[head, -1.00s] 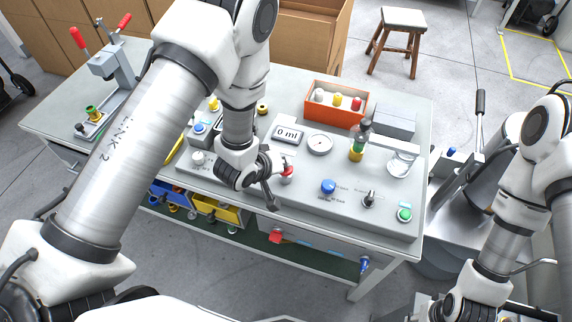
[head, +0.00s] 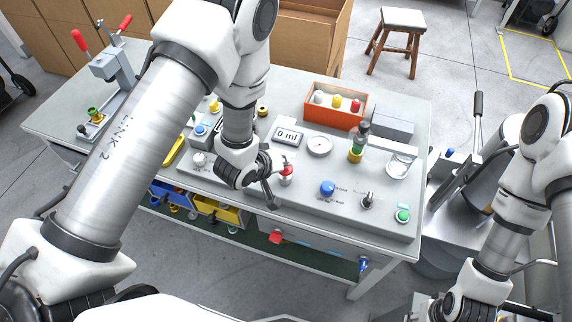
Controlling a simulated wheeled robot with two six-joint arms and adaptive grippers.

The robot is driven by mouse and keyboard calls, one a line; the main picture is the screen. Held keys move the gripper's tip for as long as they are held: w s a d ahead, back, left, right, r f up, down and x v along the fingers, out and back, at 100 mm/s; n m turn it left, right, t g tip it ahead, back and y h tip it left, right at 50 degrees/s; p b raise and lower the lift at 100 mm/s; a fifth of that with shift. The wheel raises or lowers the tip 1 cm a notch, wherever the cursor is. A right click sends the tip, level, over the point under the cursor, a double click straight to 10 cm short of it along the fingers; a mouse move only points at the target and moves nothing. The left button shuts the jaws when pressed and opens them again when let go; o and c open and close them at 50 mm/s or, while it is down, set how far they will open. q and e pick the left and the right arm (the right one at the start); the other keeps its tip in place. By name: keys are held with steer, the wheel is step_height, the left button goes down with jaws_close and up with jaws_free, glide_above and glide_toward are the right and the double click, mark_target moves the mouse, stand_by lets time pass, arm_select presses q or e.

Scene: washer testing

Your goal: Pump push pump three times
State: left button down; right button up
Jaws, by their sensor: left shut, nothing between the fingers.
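A small red-topped push pump (head: 286,172) stands on the grey test panel (head: 320,213) near the table's front. My left gripper (head: 271,198) is just left of the red top in the picture, pointing down toward the panel. Its dark fingers are shut and empty. I cannot tell whether they touch the pump. A display reading 0 ml (head: 289,136) sits behind the pump. My right arm is at the right edge; its fingers are not visible.
A blue button (head: 328,188), a black switch (head: 367,201) and a green button (head: 403,216) lie right of the pump. A bottle (head: 357,146) and a round gauge (head: 319,146) stand behind. An orange box (head: 333,119) is at the back.

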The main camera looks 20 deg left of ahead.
arm_select(q)
step_height(320, 180, up, 6)
steer(key=p, duration=0.5)
steer(key=shift+r+p, duration=0.15)
steer(key=shift+p, duration=0.15)
stand_by(1.5)
